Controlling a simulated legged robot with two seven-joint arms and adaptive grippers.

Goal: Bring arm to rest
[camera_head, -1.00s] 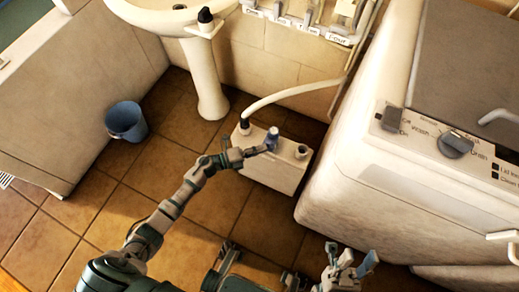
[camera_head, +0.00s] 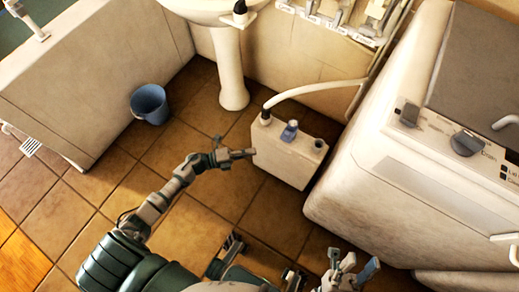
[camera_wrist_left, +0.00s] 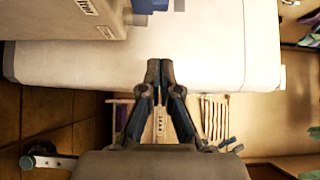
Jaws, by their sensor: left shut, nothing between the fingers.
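My left gripper (camera_head: 254,153) is shut and empty in the head view. Its arm reaches up from the lower left, and its tips are at the left side of the white box (camera_head: 281,163) on the floor. I cannot tell whether they touch it. The left wrist view shows the two fingertips of my left gripper (camera_wrist_left: 160,70) together, with a pale surface behind them. My right gripper (camera_head: 352,264) is low in the head view, its fingers apart, with nothing seen between them.
The white box has a blue cap (camera_head: 289,130) and a white hose (camera_head: 315,88) on top. A washing machine (camera_head: 370,195) stands at the right. A blue bucket (camera_head: 150,104) and a basin pedestal (camera_head: 230,70) stand behind. Tiled floor (camera_head: 205,115) is clear between them.

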